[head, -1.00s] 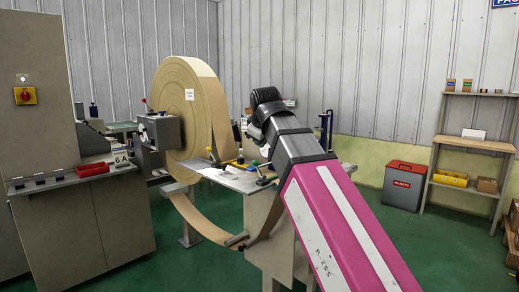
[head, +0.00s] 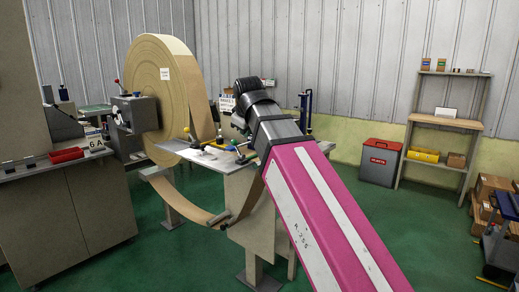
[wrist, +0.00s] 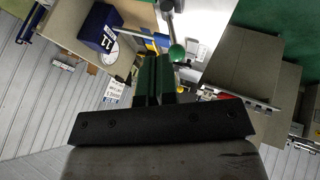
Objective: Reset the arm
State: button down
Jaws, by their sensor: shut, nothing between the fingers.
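My arm (head: 320,215), magenta with white stripes, reaches up from the bottom of the head view to its black wrist near the work table (head: 225,162). In the head view my fingers are hidden behind the wrist. In the wrist view my gripper (wrist: 155,72) shows two dark green fingers side by side, shut with nothing between them. A green-knobbed lever (wrist: 176,53) appears just beyond the fingertips; I cannot tell whether they touch.
A large tan paper reel (head: 150,90) stands left of the table, with a strip hanging below. A grey cabinet (head: 85,200) with a red tray (head: 67,155) is at left. A red-lidded bin (head: 380,162) and shelf (head: 445,122) stand right. Green floor between is clear.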

jog(key=w+d+f+m+g, duration=0.15)
jog(key=d+f, duration=0.25)
jog(key=f, duration=0.5)
jog(key=w+d+f+m+g+h, duration=0.15)
jog(key=d+f, duration=0.25)
jog(key=f, duration=0.6)
jog(key=w+d+f+m, duration=0.1)
jog(key=d+f+m, duration=0.3)
jog(key=f, duration=0.5)
jog(key=s+d+f+m+g, duration=0.1)
jog(key=s+d+f, duration=0.2)
jog(key=f, duration=0.5)
jog(key=s+d+f+m+g, duration=0.1)
jog(key=s+d+f+m, duration=0.1)
jog(key=d+f, duration=0.4)
jog(key=s+d+f+m+g, duration=0.1)
jog(key=s+d+f, duration=0.3)
jog(key=f, duration=0.6)
jog(key=shift+s+d+f+m+g, duration=0.3)
jog(key=shift+s+f+g, duration=0.05)
jog(key=shift+s+g, duration=0.15)
